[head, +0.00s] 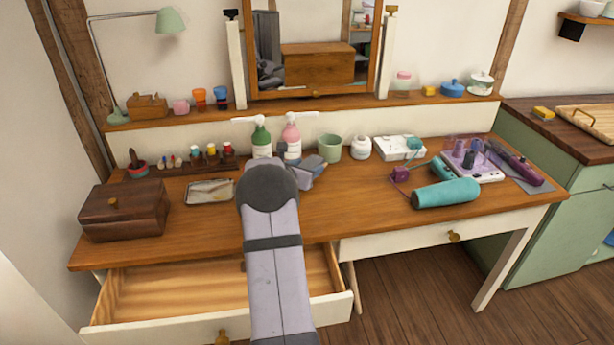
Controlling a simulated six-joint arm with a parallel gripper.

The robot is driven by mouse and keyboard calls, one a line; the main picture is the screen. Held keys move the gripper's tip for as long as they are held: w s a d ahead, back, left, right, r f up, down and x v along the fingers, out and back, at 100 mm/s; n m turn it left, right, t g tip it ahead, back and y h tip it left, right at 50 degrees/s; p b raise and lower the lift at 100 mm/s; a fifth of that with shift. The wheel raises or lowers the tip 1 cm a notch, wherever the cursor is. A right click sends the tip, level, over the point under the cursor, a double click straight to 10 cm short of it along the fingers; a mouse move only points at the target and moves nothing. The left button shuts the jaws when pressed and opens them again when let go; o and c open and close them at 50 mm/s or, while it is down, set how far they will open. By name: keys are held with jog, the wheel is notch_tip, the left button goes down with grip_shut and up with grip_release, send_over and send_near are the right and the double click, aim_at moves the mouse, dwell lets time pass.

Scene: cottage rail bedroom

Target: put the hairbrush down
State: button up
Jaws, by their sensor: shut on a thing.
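My gripper (308,172) shows only in part past the end of my arm, over the middle of the wooden dressing table (355,205), near the pump bottles. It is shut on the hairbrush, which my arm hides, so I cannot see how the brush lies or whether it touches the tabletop. The left drawer (165,289) under the tabletop is pulled open, and the visible part of its inside is bare.
A dark wooden box (124,210) and a small tray (210,191) stand left. Green (261,140) and pink (291,141) pump bottles and a green cup (330,148) stand behind. A teal hair dryer (445,193) lies right. Tabletop between my arm and the dryer is clear.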

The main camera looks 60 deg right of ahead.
jog(key=shift+f, duration=1.55)
jog(key=o, duration=1.4)
jog(key=shift+f, duration=0.1)
jog(key=shift+a, duration=0.1)
jog(key=b+v, duration=0.1)
jog(key=v, duration=1)
jog(key=shift+a+r, duration=0.3)
jog(key=shift+a, duration=0.05)
jog(key=shift+c, duration=0.8)
